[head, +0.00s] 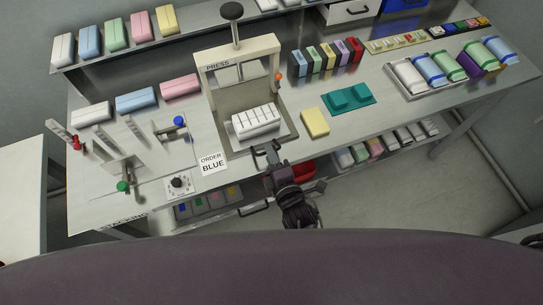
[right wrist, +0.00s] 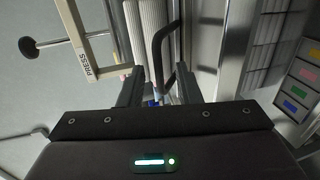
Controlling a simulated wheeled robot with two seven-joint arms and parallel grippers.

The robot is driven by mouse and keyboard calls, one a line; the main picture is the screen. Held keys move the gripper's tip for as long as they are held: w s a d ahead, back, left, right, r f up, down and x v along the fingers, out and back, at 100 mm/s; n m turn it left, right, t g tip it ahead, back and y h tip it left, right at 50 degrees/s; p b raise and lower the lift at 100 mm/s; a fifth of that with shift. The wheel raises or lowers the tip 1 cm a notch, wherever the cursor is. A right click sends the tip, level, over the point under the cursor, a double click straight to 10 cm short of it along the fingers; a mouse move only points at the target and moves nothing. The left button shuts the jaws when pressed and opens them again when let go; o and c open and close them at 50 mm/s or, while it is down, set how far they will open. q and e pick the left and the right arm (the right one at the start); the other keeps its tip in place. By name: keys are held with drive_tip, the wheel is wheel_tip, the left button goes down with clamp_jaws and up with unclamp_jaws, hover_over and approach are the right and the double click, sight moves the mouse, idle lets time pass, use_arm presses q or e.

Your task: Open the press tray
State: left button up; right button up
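The press (head: 243,49) is a cream frame labelled PRESS with a black knob on top. Its grey press tray (head: 284,134) lies at its base, bearing a white ribbed block (head: 256,121). My right gripper (head: 267,152) is at the tray's front edge. In the right wrist view the fingers (right wrist: 160,92) are apart, with a black bar handle (right wrist: 158,46) in line with the gap between them. I cannot tell whether they touch it. The press frame (right wrist: 84,45) and ribbed block (right wrist: 150,30) also show there. My left gripper is out of view.
A yellow block (head: 315,122) and a teal holder (head: 348,97) lie right of the press. An ORDER BLUE card (head: 211,163) and a dial box (head: 179,184) lie left of the gripper. A lower shelf holds a red bin (head: 304,171) and wrapped packs. The floor in front is clear.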

use_arm(q)
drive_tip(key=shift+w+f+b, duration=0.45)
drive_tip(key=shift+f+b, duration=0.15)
drive_tip(key=shift+b, duration=0.05)
use_arm(e)
drive_tip(key=v, duration=0.7)
drive_tip(key=shift+s, duration=0.35)
drive_tip(key=shift+d, duration=0.15)
